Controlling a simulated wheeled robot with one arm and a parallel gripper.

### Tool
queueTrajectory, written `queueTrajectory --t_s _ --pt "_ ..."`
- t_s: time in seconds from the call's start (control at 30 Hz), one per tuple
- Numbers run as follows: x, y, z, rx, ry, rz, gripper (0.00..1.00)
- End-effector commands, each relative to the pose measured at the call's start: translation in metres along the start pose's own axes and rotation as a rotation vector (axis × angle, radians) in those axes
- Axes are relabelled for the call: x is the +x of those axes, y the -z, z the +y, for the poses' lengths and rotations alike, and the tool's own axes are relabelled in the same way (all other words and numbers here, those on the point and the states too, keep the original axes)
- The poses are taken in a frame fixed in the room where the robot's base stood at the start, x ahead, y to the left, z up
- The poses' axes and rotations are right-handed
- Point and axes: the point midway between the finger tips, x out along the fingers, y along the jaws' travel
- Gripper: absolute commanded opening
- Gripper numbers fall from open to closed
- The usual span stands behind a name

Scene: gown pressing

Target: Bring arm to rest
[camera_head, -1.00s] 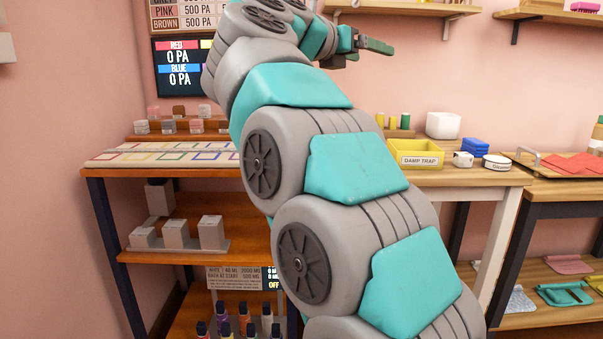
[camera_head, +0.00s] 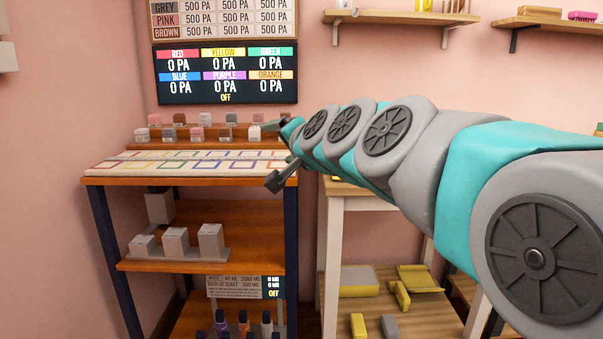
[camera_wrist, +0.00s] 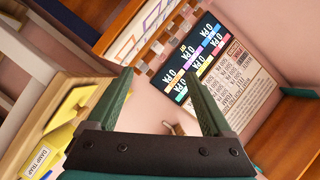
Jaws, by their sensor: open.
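My gripper (camera_head: 277,152) is at the end of my arm, which reaches in from the right in the head view. It is near the right end of the shelf top with the coloured squares. In the wrist view my gripper (camera_wrist: 160,105) shows two dark green fingers spread apart with nothing between them. Past the fingers are a pink wall and the display screen (camera_wrist: 200,55).
The shelf unit (camera_head: 200,181) carries a board of coloured squares (camera_head: 190,160) and several small blocks behind it. The screen (camera_head: 225,98) hangs above. A pale table (camera_head: 337,200) stands right, partly hidden by my arm. A yellow damp trap tray (camera_wrist: 45,150) shows in the wrist view.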

Motion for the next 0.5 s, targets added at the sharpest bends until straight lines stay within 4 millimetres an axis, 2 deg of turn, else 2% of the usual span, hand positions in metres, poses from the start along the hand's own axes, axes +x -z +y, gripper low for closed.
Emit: queueTrajectory --t_s 0.03,0.1,0.27,0.3,0.37,0.5 --pt "-0.009 -0.019 0.029 -0.057 -0.066 -0.062 0.84" --pt "-0.024 -0.050 0.073 -0.134 -0.163 -0.167 0.84" --pt "-0.075 -0.108 0.168 -0.273 -0.370 -0.398 0.84" --pt "-0.091 -0.122 0.191 -0.299 -0.421 -0.456 0.84" --pt "-0.118 -0.140 0.223 -0.335 -0.493 -0.543 0.84" --pt "-0.191 -0.179 0.292 -0.396 -0.662 -0.755 0.84"
